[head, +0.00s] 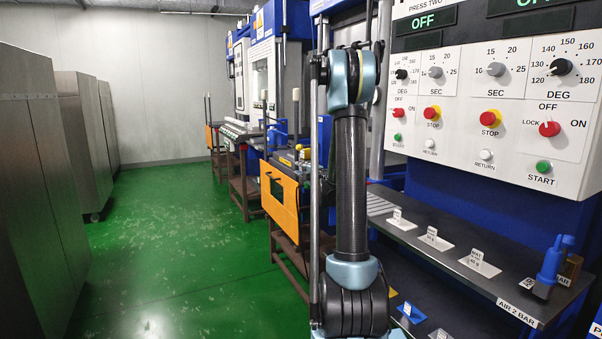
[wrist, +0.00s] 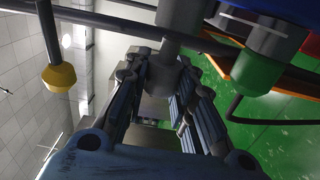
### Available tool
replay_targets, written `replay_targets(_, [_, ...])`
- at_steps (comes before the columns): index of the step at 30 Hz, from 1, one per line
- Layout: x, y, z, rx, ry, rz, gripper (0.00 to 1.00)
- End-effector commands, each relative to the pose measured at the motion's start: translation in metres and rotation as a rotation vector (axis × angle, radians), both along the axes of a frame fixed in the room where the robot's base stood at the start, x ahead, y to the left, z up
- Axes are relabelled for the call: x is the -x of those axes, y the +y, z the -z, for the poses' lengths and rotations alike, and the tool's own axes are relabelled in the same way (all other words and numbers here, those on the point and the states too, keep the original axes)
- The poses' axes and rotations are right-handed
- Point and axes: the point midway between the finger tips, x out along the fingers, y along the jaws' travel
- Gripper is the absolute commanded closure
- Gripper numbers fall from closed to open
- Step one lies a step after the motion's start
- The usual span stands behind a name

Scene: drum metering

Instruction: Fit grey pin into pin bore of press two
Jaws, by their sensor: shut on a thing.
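In the wrist view my gripper (wrist: 160,75) has its two ribbed fingers on either side of the lower end of a grey cylindrical piece (wrist: 182,22), which looks like the grey pin. The pin bore cannot be made out in either view. In the head view the control panel of press two (head: 425,70) is at the upper right. My arm stands in front of its left side, and my gripper cannot be made out there.
In the wrist view a yellow knob (wrist: 58,78) hangs left and a green cylinder (wrist: 258,72) sits right of the fingers. In the head view an orange guard (head: 280,197) and shelf with labels (head: 480,266) flank my arm. The green floor (head: 170,240) is clear at left.

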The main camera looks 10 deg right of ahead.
Motion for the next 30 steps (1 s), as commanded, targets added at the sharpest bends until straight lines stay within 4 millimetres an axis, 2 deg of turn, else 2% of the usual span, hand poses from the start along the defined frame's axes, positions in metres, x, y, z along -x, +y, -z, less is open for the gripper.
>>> replay_targets(30, [-0.006,-0.020,0.000,0.000,0.000,0.000,0.94])
